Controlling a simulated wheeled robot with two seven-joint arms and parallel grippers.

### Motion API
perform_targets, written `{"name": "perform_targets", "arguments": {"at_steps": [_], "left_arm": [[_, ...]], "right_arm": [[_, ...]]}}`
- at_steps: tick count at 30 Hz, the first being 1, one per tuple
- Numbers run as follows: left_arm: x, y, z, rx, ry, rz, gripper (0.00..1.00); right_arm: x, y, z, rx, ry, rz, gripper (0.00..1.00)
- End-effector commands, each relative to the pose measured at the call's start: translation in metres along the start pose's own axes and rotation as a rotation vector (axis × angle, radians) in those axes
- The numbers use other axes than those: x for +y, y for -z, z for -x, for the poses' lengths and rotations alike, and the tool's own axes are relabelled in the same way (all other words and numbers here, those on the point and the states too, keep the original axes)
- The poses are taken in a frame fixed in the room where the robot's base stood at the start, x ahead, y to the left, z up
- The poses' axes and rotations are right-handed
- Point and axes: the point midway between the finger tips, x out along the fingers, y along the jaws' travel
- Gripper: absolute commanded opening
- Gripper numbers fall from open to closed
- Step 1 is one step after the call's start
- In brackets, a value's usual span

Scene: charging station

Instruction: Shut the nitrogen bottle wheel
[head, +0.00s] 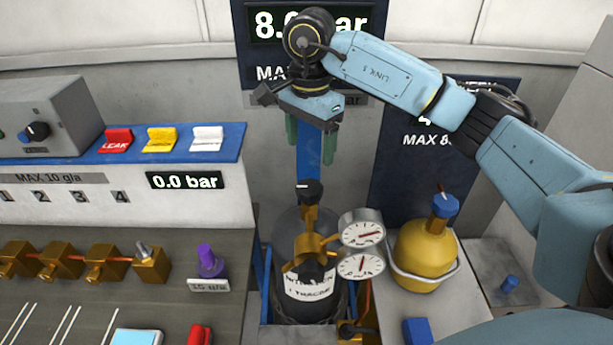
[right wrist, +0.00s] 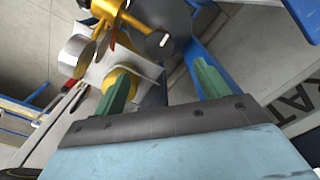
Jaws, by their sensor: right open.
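The nitrogen bottle (head: 290,235) is a dark cylinder with a white label, standing low in the middle of the head view. A black wheel (head: 309,191) tops its brass valve (head: 312,243). Two round white gauges (head: 362,233) sit at the valve's right. My right gripper (head: 310,155) hangs above the wheel in the picture, green fingers apart and pointing down, with nothing between them. My left gripper is out of view.
A yellow bottle (head: 428,250) with a blue cap stands right of the gauges. A blue shelf (head: 180,160) with red, yellow and white switches and a panel with brass valves (head: 103,262) are at left. Display signs (head: 265,70) hang behind my arm.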

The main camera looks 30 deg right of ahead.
Motion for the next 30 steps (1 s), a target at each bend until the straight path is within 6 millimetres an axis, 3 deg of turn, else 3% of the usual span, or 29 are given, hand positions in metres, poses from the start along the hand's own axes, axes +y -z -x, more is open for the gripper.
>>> {"name": "perform_targets", "arguments": {"at_steps": [6,15,27,30], "left_arm": [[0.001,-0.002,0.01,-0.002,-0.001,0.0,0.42],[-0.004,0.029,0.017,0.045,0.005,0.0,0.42],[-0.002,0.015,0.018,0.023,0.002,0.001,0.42],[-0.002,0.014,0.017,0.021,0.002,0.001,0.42]], "right_arm": [[0.002,-0.001,-0.049,-0.002,-0.007,0.001,0.75],[0.001,-0.001,-0.093,-0.002,-0.002,0.001,0.75],[0.0,-0.001,-0.101,-0.002,0.0,0.001,0.75],[0.0,-0.001,-0.101,-0.002,0.0,0.001,0.63]]}}
